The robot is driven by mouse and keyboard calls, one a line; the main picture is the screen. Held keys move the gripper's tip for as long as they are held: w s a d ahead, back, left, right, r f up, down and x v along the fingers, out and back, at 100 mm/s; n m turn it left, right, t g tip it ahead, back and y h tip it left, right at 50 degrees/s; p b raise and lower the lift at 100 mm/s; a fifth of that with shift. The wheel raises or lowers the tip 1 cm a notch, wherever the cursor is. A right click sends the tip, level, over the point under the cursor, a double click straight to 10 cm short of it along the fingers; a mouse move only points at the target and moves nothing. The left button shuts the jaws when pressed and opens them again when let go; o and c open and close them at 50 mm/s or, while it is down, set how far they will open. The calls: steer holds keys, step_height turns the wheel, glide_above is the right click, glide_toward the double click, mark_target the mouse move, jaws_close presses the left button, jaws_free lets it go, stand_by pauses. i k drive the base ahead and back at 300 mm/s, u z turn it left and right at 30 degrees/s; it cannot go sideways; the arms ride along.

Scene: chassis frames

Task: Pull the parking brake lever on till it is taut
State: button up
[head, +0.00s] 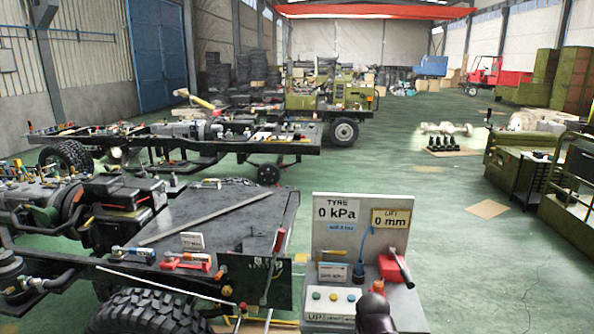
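A lever with a red grip (279,240) stands near the right end of the nearest chassis, next to a dark upright plate. It leans slightly, and a thin grey rod or cable runs down below it. A red unit with a dark handle (400,267) sits on the grey test stand to its right. I cannot tell for sure which one is the parking brake lever, or how taut anything is. A dark rounded shape (375,312) at the bottom edge looks like my gripper. It is in front of the stand, apart from the red-grip lever; its fingers cannot be made out.
The grey stand's panel (357,240) reads "TYRE 0 kPa" and "LIFT 0 mm", above a box of coloured buttons (331,298). A large tyre (150,312) is at the lower left. Green floor is open to the right, before a bench (515,165).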

mark_target(281, 232)
steer(key=k, duration=0.65)
steer(key=u, duration=0.3)
steer(key=i, duration=1.7)
steer(key=z, duration=0.45)
